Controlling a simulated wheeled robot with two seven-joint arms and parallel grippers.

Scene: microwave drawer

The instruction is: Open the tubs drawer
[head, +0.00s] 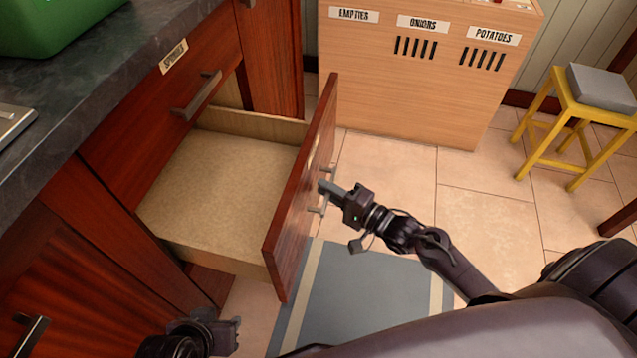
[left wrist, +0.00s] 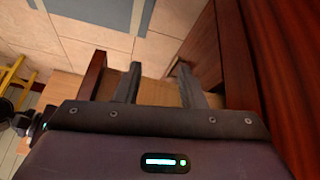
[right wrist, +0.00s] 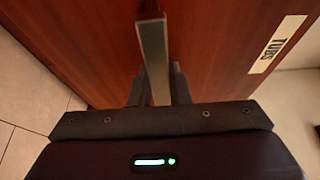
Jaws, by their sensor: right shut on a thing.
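The tubs drawer (head: 285,244) is pulled well out of the cabinet, and its pale inside looks empty. Its "TUBS" label (right wrist: 277,44) shows on the red-brown front in the right wrist view. My right gripper (head: 328,190) is at the outer face of the drawer front, shut on the metal bar handle (right wrist: 153,55). The handle runs between its fingers in the right wrist view. My left gripper (left wrist: 158,85) is open and empty, low beside the cabinet. It shows only partly at the bottom of the head view (head: 222,335).
A closed drawer labelled "SPONGES" (head: 140,125) sits above, under the dark counter (head: 95,75). A wooden bin unit (head: 410,90) stands behind, and a yellow stool (head: 560,125) at the right. A grey mat (head: 360,300) lies on the tiled floor.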

